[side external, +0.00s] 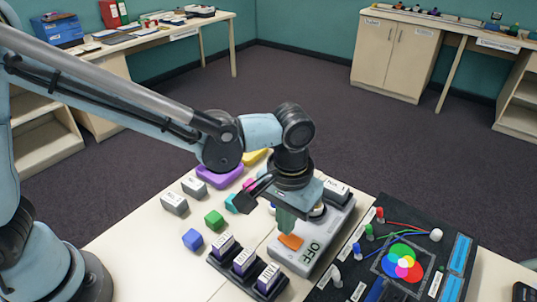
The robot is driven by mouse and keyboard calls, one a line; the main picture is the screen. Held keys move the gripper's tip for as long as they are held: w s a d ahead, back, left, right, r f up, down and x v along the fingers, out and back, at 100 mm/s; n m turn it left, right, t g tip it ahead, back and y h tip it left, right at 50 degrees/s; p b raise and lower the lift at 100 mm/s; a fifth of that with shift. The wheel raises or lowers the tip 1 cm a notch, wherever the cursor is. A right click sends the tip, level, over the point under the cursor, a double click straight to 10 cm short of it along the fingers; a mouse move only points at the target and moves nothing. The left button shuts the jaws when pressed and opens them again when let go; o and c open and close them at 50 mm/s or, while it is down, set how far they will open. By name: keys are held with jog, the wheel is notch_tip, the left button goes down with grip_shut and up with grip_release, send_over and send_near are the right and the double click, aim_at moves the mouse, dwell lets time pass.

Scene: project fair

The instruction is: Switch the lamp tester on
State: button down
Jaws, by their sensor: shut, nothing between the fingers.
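The lamp tester (333,230) is a grey box on the table, with an orange switch (291,241) on its near part. The word OFF shows in dark letters beside the switch. A white label stands at the box's far end. My gripper (287,228) points down over the box, with its shut fingers just behind the orange switch in the picture. I cannot tell whether the fingertips touch the switch. My gripper and wrist hide part of the box's top.
A black rack (243,264) of labelled blocks stands close on the left. Coloured blocks, including a green one (214,220) and a blue one (193,239), lie beyond it. A black board (450,224) with coloured circles and pegs lies on the right.

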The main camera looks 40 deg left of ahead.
jog(key=shift+f, duration=0.9)
dwell(0.9)
jog(key=shift+r, duration=3.5)
jog(key=shift+a+r, duration=0.1)
jog(key=shift+a, duration=0.1)
jog(key=s+a+r+t, duration=0.1)
jog(key=s+a+t, duration=0.1)
jog(key=a, duration=0.9)
jog(key=s+a+r+t, duration=0.2)
jog(key=a+t, duration=0.3)
jog(key=a, duration=0.6)
jog(key=shift+a, duration=0.4)
